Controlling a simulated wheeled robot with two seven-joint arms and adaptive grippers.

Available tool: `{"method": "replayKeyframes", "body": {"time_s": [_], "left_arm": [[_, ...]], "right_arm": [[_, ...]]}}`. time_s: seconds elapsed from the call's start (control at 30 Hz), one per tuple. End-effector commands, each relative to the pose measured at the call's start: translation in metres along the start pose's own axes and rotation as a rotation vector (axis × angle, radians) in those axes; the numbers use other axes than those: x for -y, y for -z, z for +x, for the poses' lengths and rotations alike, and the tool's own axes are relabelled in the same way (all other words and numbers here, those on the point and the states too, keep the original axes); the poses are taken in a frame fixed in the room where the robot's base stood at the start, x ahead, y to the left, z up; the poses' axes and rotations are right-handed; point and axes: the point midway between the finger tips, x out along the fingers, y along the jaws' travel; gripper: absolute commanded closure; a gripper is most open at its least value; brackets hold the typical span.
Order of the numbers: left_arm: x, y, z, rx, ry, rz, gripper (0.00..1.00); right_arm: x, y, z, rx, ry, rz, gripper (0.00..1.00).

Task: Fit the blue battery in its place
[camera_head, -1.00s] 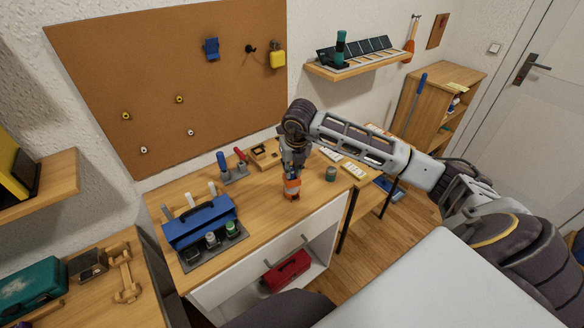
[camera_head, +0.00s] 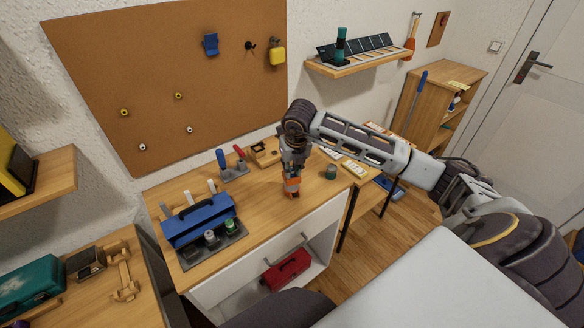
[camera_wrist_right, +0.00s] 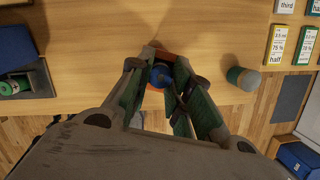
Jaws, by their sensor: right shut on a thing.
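My right gripper (camera_head: 292,178) points down over the front part of the wooden desk (camera_head: 262,205). In the right wrist view its fingers (camera_wrist_right: 162,78) close around the blue round top of the blue battery (camera_wrist_right: 161,75). An orange thing (camera_head: 292,190) shows at the fingertips in the head view, low over the desk or standing on it. Its orange-brown edge (camera_wrist_right: 157,54) borders the battery in the wrist view. The fingers hide most of both, so I cannot tell how far the battery sits inside it. My left gripper is not in view.
A blue toolbox-like holder (camera_head: 198,218) stands left on the desk, with several small cylinders in front. A green-grey cylinder (camera_head: 331,172) stands to the right of my gripper. Screwdrivers in a stand (camera_head: 232,170) are behind. The desk's front edge is close.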

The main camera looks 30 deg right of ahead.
Motion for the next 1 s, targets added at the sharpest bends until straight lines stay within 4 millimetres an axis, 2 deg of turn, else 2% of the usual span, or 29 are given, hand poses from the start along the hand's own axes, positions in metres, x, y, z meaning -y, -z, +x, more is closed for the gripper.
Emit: {"method": "replayKeyframes", "body": {"time_s": [0.13,0.17,0.33,0.73,1.0], "left_arm": [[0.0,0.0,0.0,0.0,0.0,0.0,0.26],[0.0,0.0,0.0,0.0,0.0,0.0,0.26],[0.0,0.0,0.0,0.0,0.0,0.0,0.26],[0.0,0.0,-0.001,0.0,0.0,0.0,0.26],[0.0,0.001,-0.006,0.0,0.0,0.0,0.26]], "right_arm": [[0.0,0.0,0.0,0.0,0.0,0.0,1.0],[0.0,0.0,0.0,0.0,0.0,0.0,0.76],[0.0,0.0,0.0,0.0,0.0,0.0,0.54],[0.0,0.0,-0.001,0.0,0.0,0.0,0.54],[0.0,0.0,-0.012,0.0,0.0,0.0,0.54]]}}
